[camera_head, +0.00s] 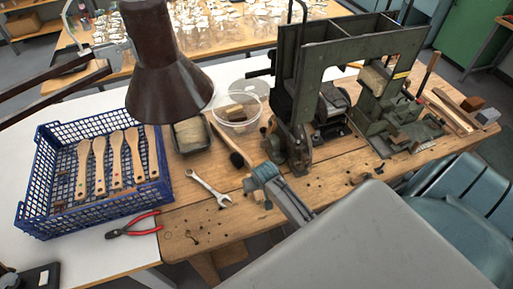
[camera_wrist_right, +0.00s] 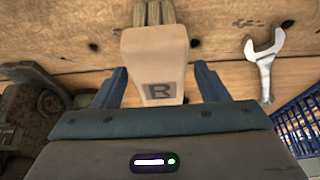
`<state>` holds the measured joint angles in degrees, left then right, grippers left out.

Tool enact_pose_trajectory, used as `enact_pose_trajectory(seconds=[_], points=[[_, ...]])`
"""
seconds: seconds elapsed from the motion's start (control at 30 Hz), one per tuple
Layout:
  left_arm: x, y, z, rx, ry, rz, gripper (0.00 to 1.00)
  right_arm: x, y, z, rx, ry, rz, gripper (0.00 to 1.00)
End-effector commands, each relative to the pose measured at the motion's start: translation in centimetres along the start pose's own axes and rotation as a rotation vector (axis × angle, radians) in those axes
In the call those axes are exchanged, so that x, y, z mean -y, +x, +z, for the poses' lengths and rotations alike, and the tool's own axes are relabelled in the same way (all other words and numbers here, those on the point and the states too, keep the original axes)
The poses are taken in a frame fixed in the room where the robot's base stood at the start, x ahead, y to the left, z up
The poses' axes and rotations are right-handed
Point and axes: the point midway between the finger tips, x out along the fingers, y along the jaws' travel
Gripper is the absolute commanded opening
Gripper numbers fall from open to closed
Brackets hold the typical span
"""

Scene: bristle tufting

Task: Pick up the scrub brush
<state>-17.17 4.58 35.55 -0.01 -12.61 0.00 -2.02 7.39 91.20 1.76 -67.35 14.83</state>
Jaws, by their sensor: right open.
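The scrub brush shows in the right wrist view as a pale wooden block (camera_wrist_right: 155,60) marked with a dark R, with tan bristles at its far end. It lies on the wooden bench. My right gripper (camera_wrist_right: 158,85) is open, with one blue finger on each side of the block and visible gaps between. In the head view my right gripper (camera_head: 260,180) is low over the bench near its front edge and hides most of the brush. My left gripper is not in view.
Left of my right gripper lies a wrench (camera_head: 210,188). Farther left are red-handled pliers (camera_head: 133,225) and a blue crate (camera_head: 48,205) with several wooden handles. A brown lamp (camera_head: 165,75) overhangs the bench. A green-grey machine (camera_head: 290,80) stands close behind and right.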

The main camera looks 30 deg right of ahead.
Motion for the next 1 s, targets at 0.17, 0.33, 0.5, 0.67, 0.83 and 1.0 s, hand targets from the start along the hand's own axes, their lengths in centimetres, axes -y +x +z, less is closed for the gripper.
enact_pose_trajectory(seconds=[0.17,0.33,0.5,0.67,0.83,1.0], points=[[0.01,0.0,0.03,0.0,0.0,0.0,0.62,0.01,0.03,0.0,0.0,0.0,0.0,0.67],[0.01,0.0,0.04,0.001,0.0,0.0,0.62,0.01,0.03,0.0,0.0,0.0,0.0,0.52],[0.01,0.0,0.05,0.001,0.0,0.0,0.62,0.01,0.03,0.01,0.0,0.0,0.0,0.18],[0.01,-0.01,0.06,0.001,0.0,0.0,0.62,0.01,0.01,-0.03,-0.001,0.0,0.0,0.16],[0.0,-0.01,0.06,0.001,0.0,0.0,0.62,0.01,-0.19,-0.12,-0.002,0.0,0.0,0.16],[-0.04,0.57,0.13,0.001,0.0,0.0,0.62,0.02,-0.94,-0.48,-0.003,0.0,-0.001,0.16]])
